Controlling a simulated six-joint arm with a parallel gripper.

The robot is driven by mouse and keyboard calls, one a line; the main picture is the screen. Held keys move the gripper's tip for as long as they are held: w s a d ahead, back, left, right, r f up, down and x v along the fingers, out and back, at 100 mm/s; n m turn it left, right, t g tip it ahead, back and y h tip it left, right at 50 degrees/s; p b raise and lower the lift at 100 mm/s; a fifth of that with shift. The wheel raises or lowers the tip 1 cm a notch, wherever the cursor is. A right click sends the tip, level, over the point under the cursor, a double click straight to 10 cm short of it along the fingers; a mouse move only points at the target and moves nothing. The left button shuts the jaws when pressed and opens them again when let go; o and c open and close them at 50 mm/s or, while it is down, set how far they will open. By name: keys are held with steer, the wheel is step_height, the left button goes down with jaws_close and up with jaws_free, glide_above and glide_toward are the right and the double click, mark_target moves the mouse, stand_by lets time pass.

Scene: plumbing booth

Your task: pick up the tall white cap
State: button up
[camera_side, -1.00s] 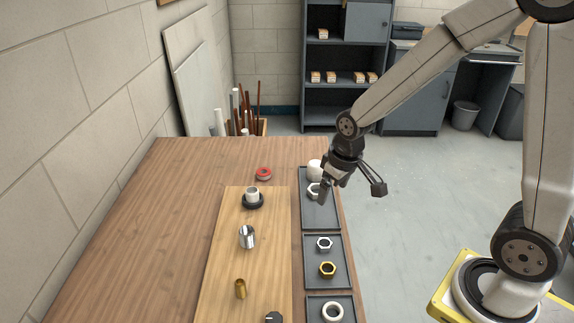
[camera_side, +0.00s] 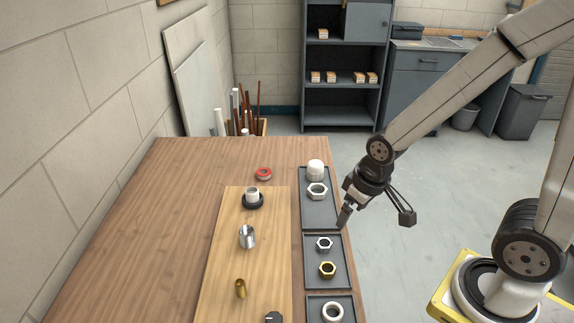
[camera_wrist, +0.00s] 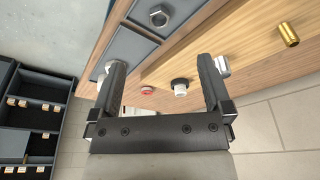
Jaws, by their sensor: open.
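The tall white cap (camera_side: 316,169) stands upright at the far end of the far grey tray (camera_side: 318,216), in plain sight in the side view. A pale hex nut (camera_side: 317,191) lies just in front of it. My gripper (camera_side: 344,217) is open and empty beside the near right corner of that tray, apart from the cap. In the wrist view my gripper (camera_wrist: 160,65) shows two spread fingers with nothing between them. The left finger covers part of a tray there, and a pale part peeks out beside it; I cannot tell whether it is the cap.
A red ring (camera_side: 263,173) lies on the bench. The wooden board (camera_side: 272,222) holds a white fitting on a black ring (camera_side: 252,198), a silver coupling (camera_side: 247,237) and a brass piece (camera_side: 240,288).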

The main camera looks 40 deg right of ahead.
steer(key=w+d+n, duration=0.1)
steer(key=w+d, duration=0.3)
steer(key=w, duration=0.6)
steer(key=n+y, duration=0.1)
steer(key=n, duration=0.3)
glide_above(316, 163)
steer(key=s, duration=0.1)
steer(key=f, duration=0.7)
steer(key=shift+s+d, duration=0.2)
steer(key=shift+d, duration=0.1)
steer(key=shift+x, duration=1.3)
steer(key=shift+m, duration=0.3)
steer(key=shift+x, duration=2.6)
steer(key=shift+r, duration=0.1)
steer(key=c, duration=1)
